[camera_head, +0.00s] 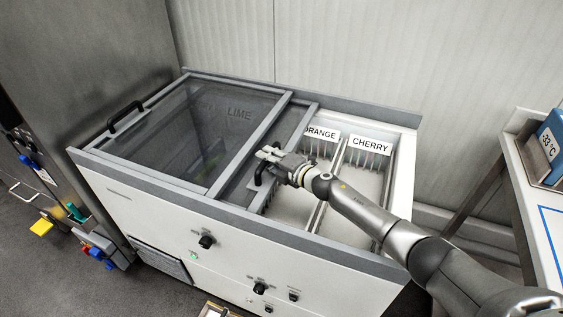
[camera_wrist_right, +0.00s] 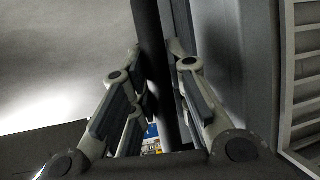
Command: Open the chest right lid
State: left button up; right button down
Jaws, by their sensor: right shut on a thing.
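The chest (camera_head: 130,200) is a white freezer with sliding dark glass lids. The right lid (camera_head: 284,130) is slid to the left, and most of it lies at the left lid. A narrow strip of it shows beside the left lid (camera_head: 180,125). The right side of the chest stands open, showing compartments labelled ORANGE and CHERRY (camera_head: 370,144). My right gripper (camera_head: 268,155) is at the right lid's black handle (camera_head: 259,176) and shut on it. In the right wrist view the dark handle bar (camera_wrist_right: 152,50) runs between the fingers. My left gripper is out of view.
A second black handle (camera_head: 126,114) sits on the left lid. A table (camera_head: 548,190) with a blue display reading -33°C (camera_head: 552,140) stands at the right. A grey cabinet (camera_head: 90,80) stands close at the left. Knobs (camera_head: 206,241) stick out from the chest's front.

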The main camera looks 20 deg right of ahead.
jog(key=shift+w+a, duration=0.25)
jog(key=shift+a, duration=0.25)
jog(key=shift+w+a, duration=0.15)
jog(key=shift+a, duration=0.1)
jog(key=c, duration=1.4)
grip_release()
jog(key=shift+w, duration=0.1)
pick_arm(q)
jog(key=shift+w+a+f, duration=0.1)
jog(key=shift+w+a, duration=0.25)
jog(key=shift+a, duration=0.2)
pick_arm(e)
jog(key=shift+o, duration=0.2)
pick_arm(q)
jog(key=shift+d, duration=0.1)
pick_arm(e)
jog(key=shift+s+d, duration=0.4)
jog(key=shift+s, duration=0.05)
jog(key=v, duration=1.1)
